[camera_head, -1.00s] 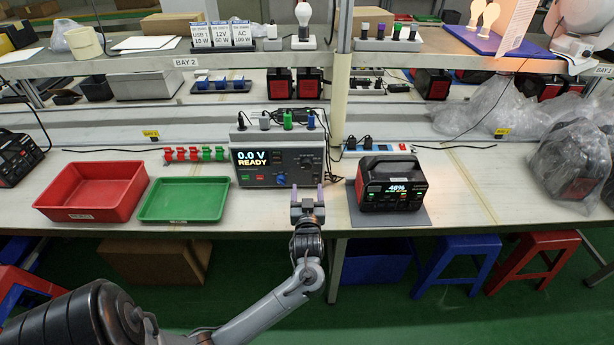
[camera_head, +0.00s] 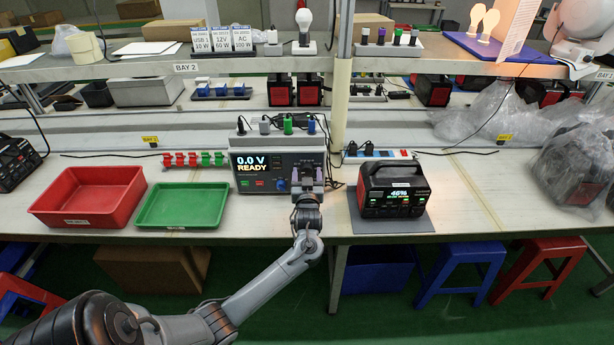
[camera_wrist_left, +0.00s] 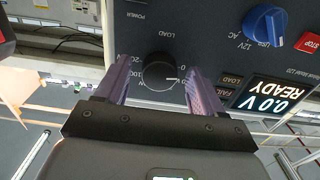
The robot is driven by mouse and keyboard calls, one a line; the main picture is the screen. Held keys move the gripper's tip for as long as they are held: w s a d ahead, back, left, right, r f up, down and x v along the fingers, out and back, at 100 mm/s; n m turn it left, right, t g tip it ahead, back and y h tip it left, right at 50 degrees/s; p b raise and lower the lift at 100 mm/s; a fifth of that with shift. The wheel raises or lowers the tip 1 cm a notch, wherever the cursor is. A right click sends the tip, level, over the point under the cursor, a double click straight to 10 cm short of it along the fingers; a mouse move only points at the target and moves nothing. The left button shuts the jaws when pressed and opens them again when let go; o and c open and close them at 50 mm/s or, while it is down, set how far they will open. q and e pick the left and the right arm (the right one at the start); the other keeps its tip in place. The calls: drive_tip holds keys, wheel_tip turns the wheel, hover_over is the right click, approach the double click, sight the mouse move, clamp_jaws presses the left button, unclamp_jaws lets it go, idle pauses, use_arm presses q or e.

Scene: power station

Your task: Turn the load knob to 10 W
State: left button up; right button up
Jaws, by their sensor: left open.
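The load knob (camera_wrist_left: 160,72) is a round black knob labelled LOAD on the dark tester panel in the left wrist view, with a white mark toward the right of the picture. My left gripper (camera_wrist_left: 160,68) is open, its purple fingers on either side of the knob. I cannot tell whether they touch it. In the head view the left gripper (camera_head: 307,176) is in front of the right part of the tester (camera_head: 262,160) and hides the knob. The tester display reads 0.0 V READY. My right gripper is not in view.
A blue selector knob (camera_wrist_left: 263,25) and a red STOP button (camera_wrist_left: 307,43) are near the load knob. A power station (camera_head: 392,186) stands right of the tester. A green tray (camera_head: 183,222) and red bin (camera_head: 88,220) are to the left. Coloured plugs stand on top of the tester.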

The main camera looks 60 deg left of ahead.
use_arm(q)
drive_tip(key=c, duration=1)
drive_tip(key=shift+r+m+p, duration=0.15)
drive_tip(key=shift+m+p, duration=0.25)
drive_tip(key=shift+p, duration=0.35)
drive_tip(key=shift+c, duration=0.2)
drive_tip(key=m+p, duration=0.4)
drive_tip(key=p, duration=0.2)
drive_tip(key=shift+r, duration=0.15)
drive_tip(key=shift+m+p, duration=0.9)
drive_tip(key=shift+m, duration=0.1)
drive_tip(key=shift+f+m+p, duration=0.25)
drive_tip(key=shift+m+p, duration=0.25)
drive_tip(key=shift+m, duration=0.1)
